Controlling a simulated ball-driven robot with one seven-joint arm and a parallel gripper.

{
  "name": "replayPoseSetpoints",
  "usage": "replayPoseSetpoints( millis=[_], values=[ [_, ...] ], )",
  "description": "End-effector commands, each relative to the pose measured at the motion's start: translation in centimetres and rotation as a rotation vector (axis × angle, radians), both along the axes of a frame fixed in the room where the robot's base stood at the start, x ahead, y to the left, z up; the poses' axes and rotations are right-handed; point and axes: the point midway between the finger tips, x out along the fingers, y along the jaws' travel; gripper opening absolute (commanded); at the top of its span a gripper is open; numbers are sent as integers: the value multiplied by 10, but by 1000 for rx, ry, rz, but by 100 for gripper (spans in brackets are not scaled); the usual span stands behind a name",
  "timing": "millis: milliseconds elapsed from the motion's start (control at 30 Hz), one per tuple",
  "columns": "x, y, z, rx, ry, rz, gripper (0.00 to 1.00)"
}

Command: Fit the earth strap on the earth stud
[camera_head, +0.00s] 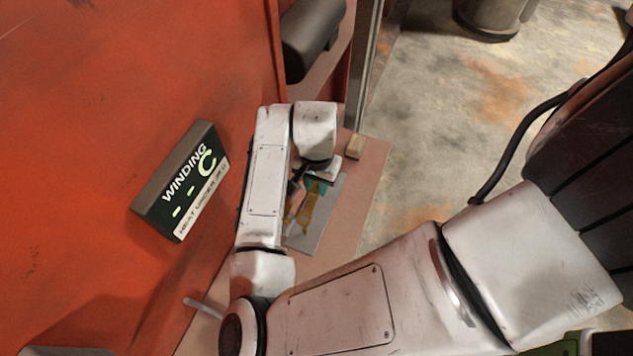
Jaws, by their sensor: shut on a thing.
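My gripper (315,174) points down at the end of my arm, low over a grey mat or tray on a pinkish shelf. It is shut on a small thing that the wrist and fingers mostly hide. A teal patch (318,187) shows right at the fingers. A yellow-orange piece (307,211) lies just below it in the picture, over the grey surface; I cannot tell whether the two are one thing. I cannot make out the earth strap or the earth stud for certain.
The grey mat or tray (324,226) lies on the pinkish shelf (368,182). A small tan block (355,146) stands on the shelf. A red wall (90,110) with a "WINDING C" sign box (182,180) rises at left. A dark cylinder (312,38) is behind. Floor is open at right.

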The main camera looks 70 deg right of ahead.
Motion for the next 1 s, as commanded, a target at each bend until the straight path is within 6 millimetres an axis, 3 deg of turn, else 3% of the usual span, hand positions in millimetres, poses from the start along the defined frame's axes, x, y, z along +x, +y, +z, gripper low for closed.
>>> replayPoseSetpoints(
  millis=[633,1000],
  values=[
    [0,0,-50,0,0,1,0],
    [0,0,-57,0,0,1,0]
  ],
)
